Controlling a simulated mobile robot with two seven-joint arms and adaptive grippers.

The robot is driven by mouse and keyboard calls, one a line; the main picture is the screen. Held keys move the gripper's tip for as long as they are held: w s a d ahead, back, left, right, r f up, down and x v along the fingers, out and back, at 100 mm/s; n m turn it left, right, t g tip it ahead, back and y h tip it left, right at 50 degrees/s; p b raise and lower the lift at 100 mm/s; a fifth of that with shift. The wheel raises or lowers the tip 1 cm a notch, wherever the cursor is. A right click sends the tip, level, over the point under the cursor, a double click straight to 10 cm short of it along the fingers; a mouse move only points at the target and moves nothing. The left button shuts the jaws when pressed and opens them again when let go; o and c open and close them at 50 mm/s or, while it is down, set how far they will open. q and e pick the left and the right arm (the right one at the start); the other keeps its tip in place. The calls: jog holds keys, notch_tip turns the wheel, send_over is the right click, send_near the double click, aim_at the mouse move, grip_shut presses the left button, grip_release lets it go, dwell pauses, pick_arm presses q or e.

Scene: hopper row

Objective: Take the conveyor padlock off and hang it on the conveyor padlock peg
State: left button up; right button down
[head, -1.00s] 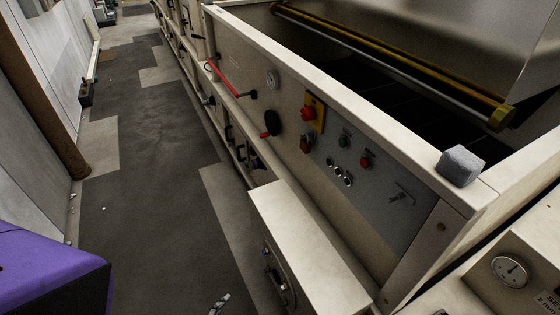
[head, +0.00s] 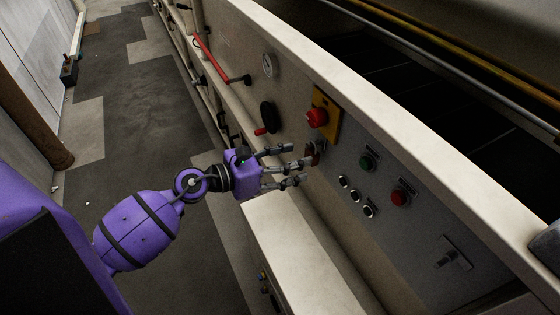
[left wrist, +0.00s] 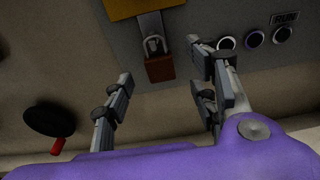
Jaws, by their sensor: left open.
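The padlock (left wrist: 160,68) has a reddish-brown body and a metal shackle. It hangs through a hasp below the yellow plate of a red rotary switch (head: 317,117). In the head view the padlock (head: 314,152) is partly hidden by my fingers. My left gripper (head: 296,165) is open, its fingers pointing at the panel. In the left wrist view the padlock lies between and beyond the spread fingertips; I cannot tell whether they touch it. A small metal bracket with a protruding peg (head: 453,255) is on the panel's lower right. My right gripper is out of view.
Green (head: 367,161) and red (head: 400,197) buttons and several small round switches (head: 356,195) sit right of the padlock. A black knob (head: 267,116) and a red lever (head: 207,56) stick out to the left. A pale box ledge (head: 290,240) juts out below.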

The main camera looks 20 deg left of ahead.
aim_at(308, 154)
pick_arm(q)
jog(key=x, duration=0.4)
jog(key=shift+r+p, duration=0.1)
jog(key=shift+p, duration=0.2)
jog(key=shift+w+d, duration=0.2)
jog(key=shift+w, duration=0.1)
jog(key=c, duration=1.1)
jog(key=o, duration=0.4)
grip_shut()
